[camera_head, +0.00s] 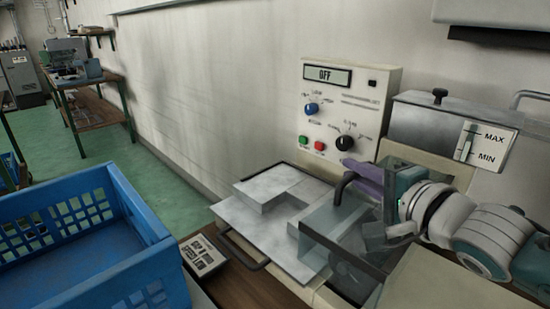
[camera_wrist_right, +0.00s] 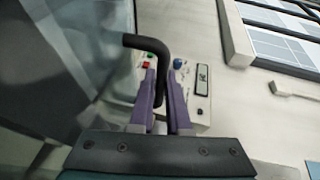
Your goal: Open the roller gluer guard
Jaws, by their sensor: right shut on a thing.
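The roller gluer guard (camera_head: 340,243) is a clear, greyish panelled cover on the right part of the machine. Its black bent handle (camera_head: 342,187) is at its upper edge. My right gripper (camera_head: 353,168), with purple fingers, is shut on this handle. In the right wrist view the handle (camera_wrist_right: 155,45) passes between the two fingertips (camera_wrist_right: 161,75), and the clear guard panel (camera_wrist_right: 85,40) is at the left. My arm hides part of the guard and the rollers, so I cannot tell how far the guard is raised. My left gripper is out of view.
The control panel (camera_head: 348,110) behind the gluer reads OFF. A grey tank (camera_head: 425,125) with a MAX/MIN gauge is at the back right. A metal tray (camera_head: 245,217) is left of the guard.

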